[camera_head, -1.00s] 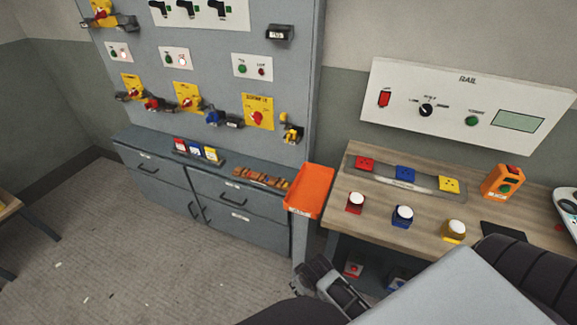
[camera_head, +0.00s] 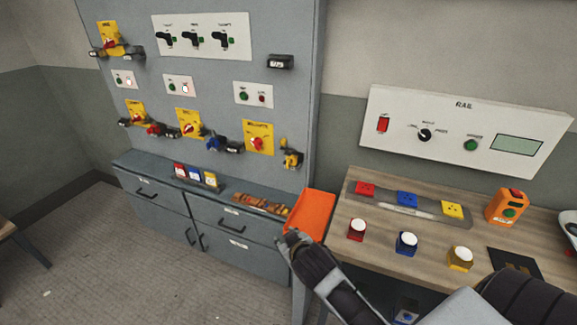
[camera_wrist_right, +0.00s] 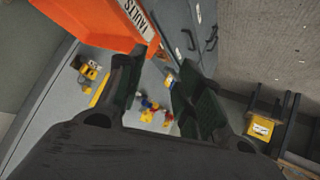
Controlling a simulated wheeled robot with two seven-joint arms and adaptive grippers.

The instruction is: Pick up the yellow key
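The yellow key (camera_head: 291,157) appears as a small yellow piece with dark parts at the lower right of the grey wall panel; its exact shape is too small to tell. A similar yellow piece shows at the left in the right wrist view (camera_wrist_right: 90,72). My right gripper (camera_head: 290,241) is below it, in front of the orange tray. In the right wrist view its two dark fingers (camera_wrist_right: 163,68) stand apart with nothing clearly between them. My left gripper is not in view.
The orange tray (camera_head: 311,213) sits between the grey cabinet (camera_head: 160,204) and the wooden bench (camera_head: 385,250). Red, blue and yellow pieces with white tops stand on the bench. The wall panel (camera_head: 220,75) carries switches, red and blue pieces and dark tags.

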